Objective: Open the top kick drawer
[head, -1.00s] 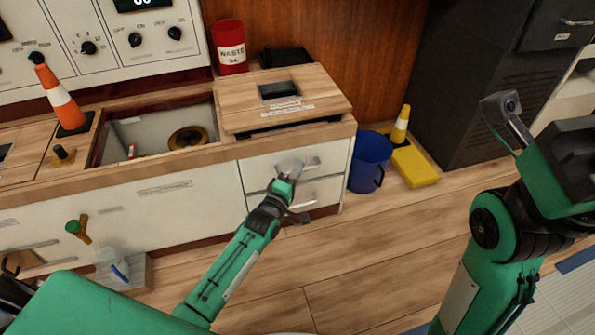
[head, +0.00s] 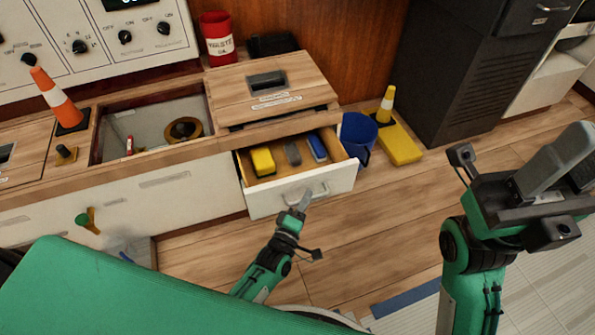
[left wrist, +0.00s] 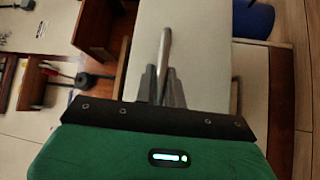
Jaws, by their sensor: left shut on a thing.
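The top kick drawer (head: 268,201) under the wooden counter is pulled out in the head view. Its white front faces me. Inside lie a yellow block (head: 263,161), a grey item (head: 292,152) and a blue item (head: 316,147). My left gripper (head: 304,201) is at the drawer front, shut on the drawer handle (head: 318,190). In the left wrist view, the gripper's fingers (left wrist: 164,85) close around the handle bar against the pale front. My right gripper (head: 546,175) is raised at the right, away from the drawer; its finger gap is unclear.
A blue bucket (head: 357,137) stands on the floor just right of the drawer, beside a yellow-based post (head: 399,145). Wooden floor before the drawer is free.

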